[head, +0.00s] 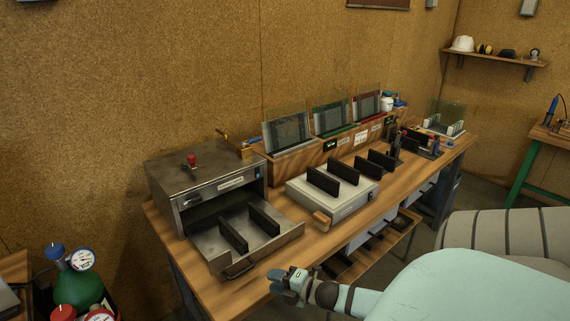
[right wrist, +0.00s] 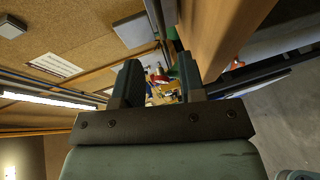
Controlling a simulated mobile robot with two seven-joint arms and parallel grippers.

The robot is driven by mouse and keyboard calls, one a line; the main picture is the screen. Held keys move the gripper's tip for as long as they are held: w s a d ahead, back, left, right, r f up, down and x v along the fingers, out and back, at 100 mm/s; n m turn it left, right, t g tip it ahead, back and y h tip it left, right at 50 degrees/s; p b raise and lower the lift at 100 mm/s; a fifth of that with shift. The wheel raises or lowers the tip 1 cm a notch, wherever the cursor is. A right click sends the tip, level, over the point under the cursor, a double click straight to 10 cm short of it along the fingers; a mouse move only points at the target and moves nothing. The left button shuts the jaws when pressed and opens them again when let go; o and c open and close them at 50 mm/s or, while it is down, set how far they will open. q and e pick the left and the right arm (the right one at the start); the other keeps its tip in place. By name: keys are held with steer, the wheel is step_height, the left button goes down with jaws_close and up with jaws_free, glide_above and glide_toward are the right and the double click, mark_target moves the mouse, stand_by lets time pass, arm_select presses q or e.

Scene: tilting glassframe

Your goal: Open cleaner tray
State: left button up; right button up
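The cleaner (head: 215,183) is a grey metal box at the left end of the workbench, with a red knob on top. Its tray (head: 282,243) sticks out of the front opening, with two black upright holders on it. A dark handle (head: 240,267) is on the tray's front edge. My right gripper (head: 276,280) is in front of the bench edge, right of the handle and apart from it. In the right wrist view its two fingers (right wrist: 158,70) are spread with nothing between them. My left gripper is not in view.
A pale device (head: 325,205) with black holders stands on the bench right of the tray. Framed panels (head: 287,133) stand along the back. A green gas bottle (head: 80,288) is at lower left. A lower shelf with dark items sits under the bench's front.

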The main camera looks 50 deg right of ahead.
steer(key=shift+v, duration=1.5)
